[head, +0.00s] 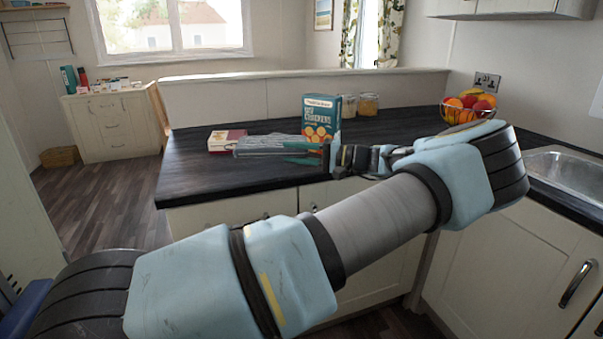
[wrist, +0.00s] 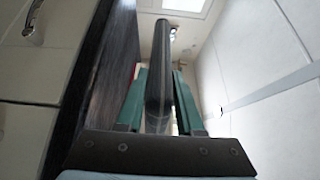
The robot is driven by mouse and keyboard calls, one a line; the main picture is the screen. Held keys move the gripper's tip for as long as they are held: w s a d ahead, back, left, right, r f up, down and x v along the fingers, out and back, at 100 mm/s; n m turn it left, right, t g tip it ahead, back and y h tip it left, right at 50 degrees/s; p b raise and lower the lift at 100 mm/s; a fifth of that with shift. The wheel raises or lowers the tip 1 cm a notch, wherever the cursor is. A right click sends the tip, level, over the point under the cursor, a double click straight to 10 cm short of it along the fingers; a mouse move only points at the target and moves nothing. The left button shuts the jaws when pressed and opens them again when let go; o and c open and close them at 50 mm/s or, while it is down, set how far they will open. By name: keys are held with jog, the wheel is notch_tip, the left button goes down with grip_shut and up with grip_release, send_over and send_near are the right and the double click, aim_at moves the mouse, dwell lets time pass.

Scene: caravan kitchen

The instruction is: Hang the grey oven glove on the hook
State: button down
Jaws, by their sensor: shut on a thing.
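The grey oven glove (head: 264,146) is held in my gripper (head: 303,152) above the dark worktop in the head view. It sticks out flat to the left of the fingers. In the wrist view the glove (wrist: 159,75) shows edge-on as a long dark grey strip. It sits between the two green fingers of my gripper (wrist: 160,98), which are shut on it. I cannot make out the hook in either view.
On the dark worktop (head: 200,180) stand a blue cracker box (head: 320,117), a red and white packet (head: 226,139), two jars (head: 368,104) and a fruit bowl (head: 469,108). A sink (head: 572,173) lies at right. Open floor (head: 100,200) shows at left.

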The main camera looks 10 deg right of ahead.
aim_at(294, 177)
jog(key=shift+f+p, duration=0.7)
jog(key=shift+f, duration=3.15)
jog(key=c, duration=0.6)
grip_release()
jog(key=shift+o, duration=0.3)
jog(key=shift+p, duration=0.45)
